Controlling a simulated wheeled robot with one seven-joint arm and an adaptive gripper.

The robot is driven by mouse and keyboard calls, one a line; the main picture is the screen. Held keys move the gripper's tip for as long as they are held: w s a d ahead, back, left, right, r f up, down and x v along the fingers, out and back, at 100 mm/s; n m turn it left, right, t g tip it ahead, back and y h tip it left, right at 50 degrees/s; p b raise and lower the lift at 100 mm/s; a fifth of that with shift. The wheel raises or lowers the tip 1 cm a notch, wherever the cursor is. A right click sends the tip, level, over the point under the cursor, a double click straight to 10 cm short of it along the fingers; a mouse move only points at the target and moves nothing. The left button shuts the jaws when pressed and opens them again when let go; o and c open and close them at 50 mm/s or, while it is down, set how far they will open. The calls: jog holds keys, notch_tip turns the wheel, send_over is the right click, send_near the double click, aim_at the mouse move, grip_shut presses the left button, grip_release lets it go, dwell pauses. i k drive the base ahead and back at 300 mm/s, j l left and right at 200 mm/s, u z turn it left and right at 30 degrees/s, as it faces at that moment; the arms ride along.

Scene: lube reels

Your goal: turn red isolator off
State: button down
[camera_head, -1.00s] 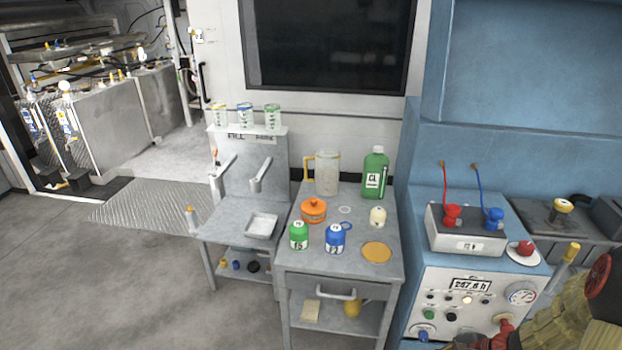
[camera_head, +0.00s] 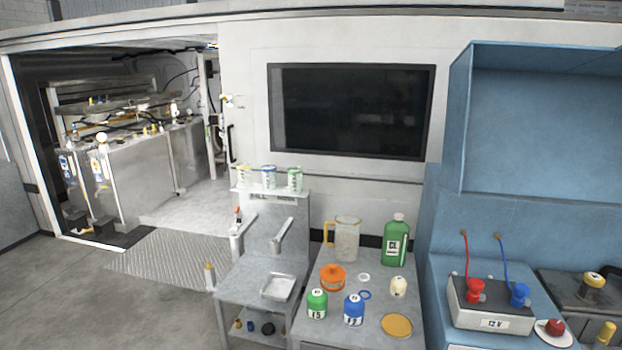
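Two red parts on the blue bench at right could be the red isolator, and I cannot tell which is. One is a red knob (camera_head: 475,290) on a grey box (camera_head: 490,318), with a red cable rising behind it. The other is a red knob (camera_head: 555,327) on a round white plate, to the right of the box and near the bottom edge. A blue knob (camera_head: 520,294) with a blue cable stands on the same box. My gripper is not in view. The bench's front panel is below the picture.
A grey table (camera_head: 386,278) left of the bench carries a jug (camera_head: 347,240), a green bottle (camera_head: 395,240) and several small containers. A yellow-topped post (camera_head: 605,335) stands at the lower right. Open floor (camera_head: 65,300) lies at the far left.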

aim_at(556, 328)
jog(key=z, duration=1.35)
